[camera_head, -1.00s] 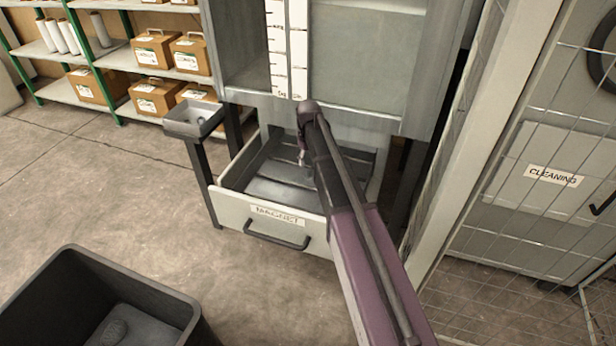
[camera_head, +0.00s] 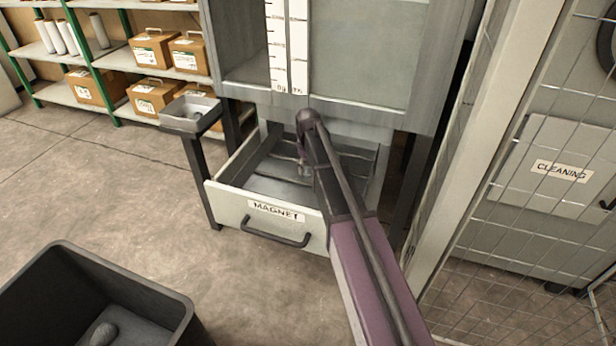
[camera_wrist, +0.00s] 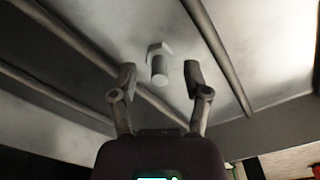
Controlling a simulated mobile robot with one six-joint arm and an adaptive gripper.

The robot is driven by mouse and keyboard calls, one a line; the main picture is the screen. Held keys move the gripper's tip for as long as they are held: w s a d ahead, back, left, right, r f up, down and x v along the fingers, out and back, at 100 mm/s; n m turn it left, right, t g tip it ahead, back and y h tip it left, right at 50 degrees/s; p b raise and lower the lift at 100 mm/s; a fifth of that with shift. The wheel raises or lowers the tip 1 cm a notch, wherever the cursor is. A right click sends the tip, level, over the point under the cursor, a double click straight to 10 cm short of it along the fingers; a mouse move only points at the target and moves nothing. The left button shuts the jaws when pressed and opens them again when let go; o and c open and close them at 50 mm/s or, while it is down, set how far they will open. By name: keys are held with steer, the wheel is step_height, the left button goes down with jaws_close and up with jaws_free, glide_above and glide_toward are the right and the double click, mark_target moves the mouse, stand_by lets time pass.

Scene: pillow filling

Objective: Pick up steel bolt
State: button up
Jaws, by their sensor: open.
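The steel bolt (camera_wrist: 159,64) is a pale grey piece with a wide head and short shank. In the wrist view it lies on the floor of the drawer (camera_head: 228,207) labelled MAGNET, which is pulled out. My gripper (camera_wrist: 158,78) is open, with one finger on either side of the bolt's shank. Gaps show between the bolt and both fingers. In the head view my arm reaches down into the drawer and hides much of its right part; I cannot make out the bolt there.
Dark ribs (camera_wrist: 222,58) run along the drawer floor. The drawer walls surround my gripper, and a grey cabinet (camera_head: 385,118) rises above. A small tray (camera_head: 180,122) stands at left, a black bin (camera_head: 150,290) in front. A wire mesh fence (camera_head: 490,230) is at right.

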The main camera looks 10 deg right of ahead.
stand_by(0.6)
jaws_close()
